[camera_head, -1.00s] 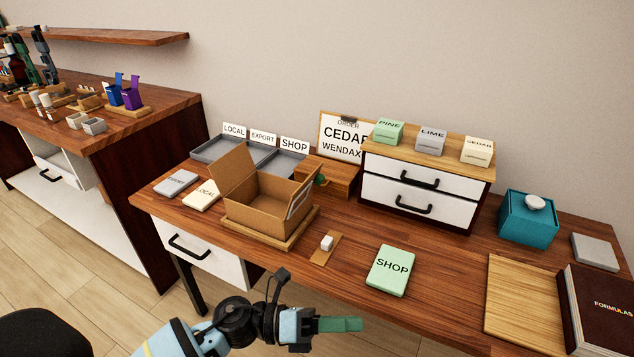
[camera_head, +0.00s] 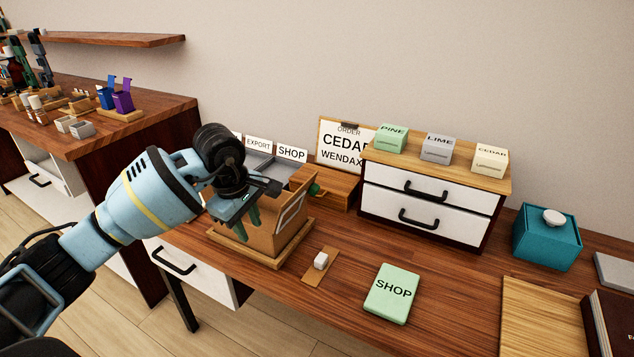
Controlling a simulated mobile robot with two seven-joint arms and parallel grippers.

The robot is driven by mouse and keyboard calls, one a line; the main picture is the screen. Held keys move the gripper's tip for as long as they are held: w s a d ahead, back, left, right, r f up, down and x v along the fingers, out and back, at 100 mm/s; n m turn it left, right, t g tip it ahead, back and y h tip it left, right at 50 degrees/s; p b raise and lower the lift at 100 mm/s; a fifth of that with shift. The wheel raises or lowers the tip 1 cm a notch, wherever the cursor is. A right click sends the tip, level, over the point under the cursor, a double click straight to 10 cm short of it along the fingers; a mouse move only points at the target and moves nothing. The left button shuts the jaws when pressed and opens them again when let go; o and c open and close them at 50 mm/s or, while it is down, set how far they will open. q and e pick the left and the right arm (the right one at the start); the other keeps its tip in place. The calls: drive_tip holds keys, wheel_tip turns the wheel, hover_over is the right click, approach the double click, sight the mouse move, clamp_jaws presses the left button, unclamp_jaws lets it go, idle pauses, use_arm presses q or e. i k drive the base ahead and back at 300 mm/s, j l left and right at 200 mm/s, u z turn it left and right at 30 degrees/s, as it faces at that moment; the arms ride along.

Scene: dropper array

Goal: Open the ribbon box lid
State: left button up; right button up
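A teal box (camera_head: 546,243) stands at the right of the desk. My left gripper (camera_head: 241,214) points down over the open cardboard box (camera_head: 272,236), well to the left of the teal box. Its green fingers are apart, with nothing seen between them. My arm and gripper hide much of the cardboard box. My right gripper is not in view.
A drawer unit (camera_head: 430,203) carrying several small labelled boxes stands left of the teal box. A green SHOP card (camera_head: 391,293), a wooden board (camera_head: 540,318) and a dark book (camera_head: 612,325) lie in front. Bare desk separates the card and drawer unit.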

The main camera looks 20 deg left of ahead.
sight(335, 182)
drive_tip(key=i+l, duration=0.1)
drive_tip(key=i, duration=0.75)
